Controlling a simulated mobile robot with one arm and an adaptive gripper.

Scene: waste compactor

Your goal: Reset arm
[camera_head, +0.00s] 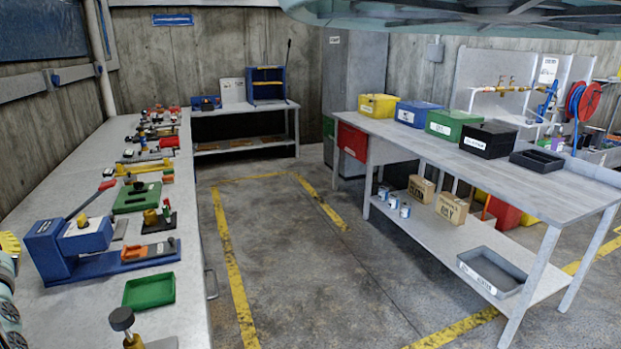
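My gripper is not in view, and I cannot make out my arm in the head view. The task names no other object. A grey-teal shape with round parts is cut off at the lower left edge, and I cannot tell what it is.
A long left bench (60,195) carries a blue vise-like device (75,240), a green tray (149,290) and several small tools. A right table (570,190) holds coloured boxes above, and cartons, cans and a grey tray (492,270) below. The floor (290,260) between is clear. A pale-blue structure (450,15) hangs overhead.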

